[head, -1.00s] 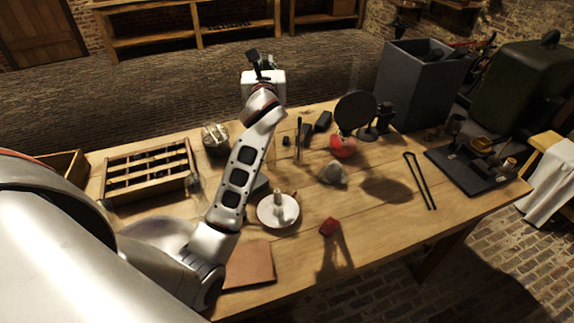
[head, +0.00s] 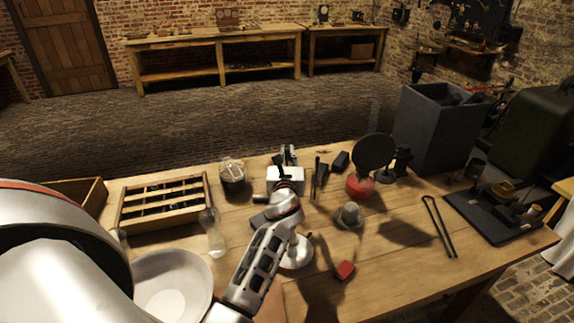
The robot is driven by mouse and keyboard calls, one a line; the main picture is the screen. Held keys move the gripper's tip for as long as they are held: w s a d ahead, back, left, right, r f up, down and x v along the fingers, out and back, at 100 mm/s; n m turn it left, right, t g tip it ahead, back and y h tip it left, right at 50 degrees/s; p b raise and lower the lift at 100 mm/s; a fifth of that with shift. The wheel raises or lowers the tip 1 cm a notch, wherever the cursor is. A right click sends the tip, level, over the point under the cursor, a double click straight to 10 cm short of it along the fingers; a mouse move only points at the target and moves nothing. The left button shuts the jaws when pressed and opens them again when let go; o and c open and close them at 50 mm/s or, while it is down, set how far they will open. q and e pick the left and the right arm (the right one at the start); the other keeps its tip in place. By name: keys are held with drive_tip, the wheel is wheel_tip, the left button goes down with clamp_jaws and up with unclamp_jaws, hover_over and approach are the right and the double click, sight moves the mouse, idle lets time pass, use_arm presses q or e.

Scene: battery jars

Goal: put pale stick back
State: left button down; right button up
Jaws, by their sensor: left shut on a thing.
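My left gripper (head: 288,154) points away from me over the back part of the table, beyond its white body. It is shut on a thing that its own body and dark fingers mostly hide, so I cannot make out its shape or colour. I cannot pick out a pale stick for certain. A round glass jar (head: 232,176) with dark contents stands left of the gripper. A clear glass vessel (head: 214,234) stands nearer, left of my forearm. Thin dark upright sticks (head: 317,178) are just right of the gripper. My right gripper is not in view.
A wooden compartment tray (head: 163,207) lies left on the wooden table (head: 400,272). A white dish (head: 298,254) is partly behind my wrist. A red block (head: 345,270), a grey cone-like thing (head: 350,214) and a black round disc (head: 374,152) stand to the right. A tall grey bin (head: 428,130) is behind.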

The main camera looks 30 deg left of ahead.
sight(287, 164)
use_arm(q)
wheel_tip(287, 164, down, 3)
drive_tip(key=shift+f+b, duration=0.1)
drive_tip(key=shift+b, duration=0.5)
drive_tip(key=shift+f, duration=0.35)
drive_tip(key=c, duration=2.2)
unclamp_jaws()
drive_tip(key=shift+o, duration=0.2)
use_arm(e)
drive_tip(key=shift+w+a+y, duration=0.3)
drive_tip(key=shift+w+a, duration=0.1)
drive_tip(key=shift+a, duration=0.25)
